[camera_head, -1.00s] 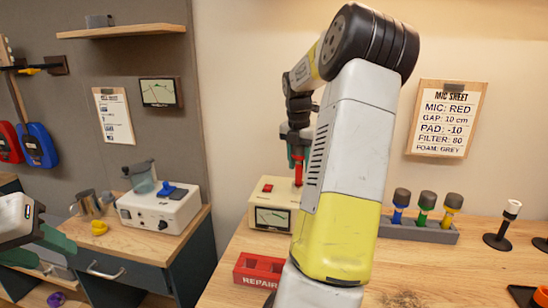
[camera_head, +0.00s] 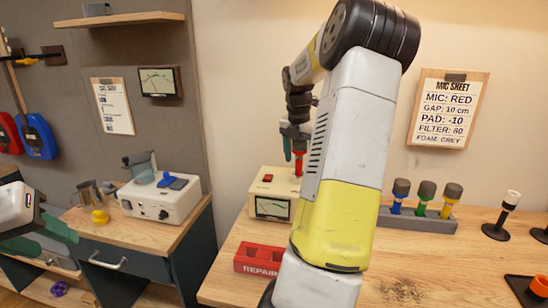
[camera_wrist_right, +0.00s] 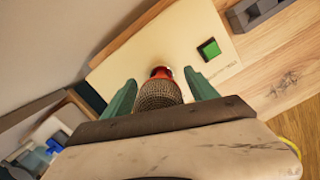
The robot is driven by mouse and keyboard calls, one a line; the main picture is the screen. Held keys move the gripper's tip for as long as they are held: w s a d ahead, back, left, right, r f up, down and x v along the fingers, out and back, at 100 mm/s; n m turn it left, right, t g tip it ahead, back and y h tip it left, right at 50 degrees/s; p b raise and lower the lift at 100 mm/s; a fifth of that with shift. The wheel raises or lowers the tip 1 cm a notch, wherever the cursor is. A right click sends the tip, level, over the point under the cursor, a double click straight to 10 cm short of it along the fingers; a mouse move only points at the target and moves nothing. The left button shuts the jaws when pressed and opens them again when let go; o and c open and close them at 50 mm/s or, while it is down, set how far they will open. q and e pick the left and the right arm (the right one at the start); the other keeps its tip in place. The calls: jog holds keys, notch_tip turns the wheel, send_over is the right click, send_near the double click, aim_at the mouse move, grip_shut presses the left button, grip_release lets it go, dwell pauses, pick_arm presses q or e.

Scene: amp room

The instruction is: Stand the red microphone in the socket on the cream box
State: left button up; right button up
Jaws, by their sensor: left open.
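The red microphone (camera_head: 298,166) stands about upright over the cream box (camera_head: 257,183), its lower end at or just above the box top. The socket is hidden. My right gripper (camera_head: 293,156) is above the box with its fingers around the microphone. In the right wrist view, the grey mesh head (camera_wrist_right: 160,94) lies between the green fingers (camera_wrist_right: 161,78), with a red collar beyond it. I cannot tell whether the fingers press on the head or stand slightly apart. My left gripper (camera_head: 45,236) is open at the left edge, far from the box.
My right arm hides part of the box and table. A red REPAIR tray (camera_head: 258,259) lies in front of the box. A grey rack (camera_head: 415,222) with blue, green and yellow microphones stands right. A white console (camera_head: 158,204) sits on the left cabinet. A green square (camera_wrist_right: 209,48) is on the box.

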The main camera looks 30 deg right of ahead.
jog(key=shift+s+a+r, duration=0.1)
jog(key=shift+a+r, duration=0.1)
jog(key=shift+r, duration=1.75)
jog(key=shift+s+a+r, duration=0.1)
jog(key=shift+a+r, duration=0.1)
jog(key=shift+r, duration=1.7)
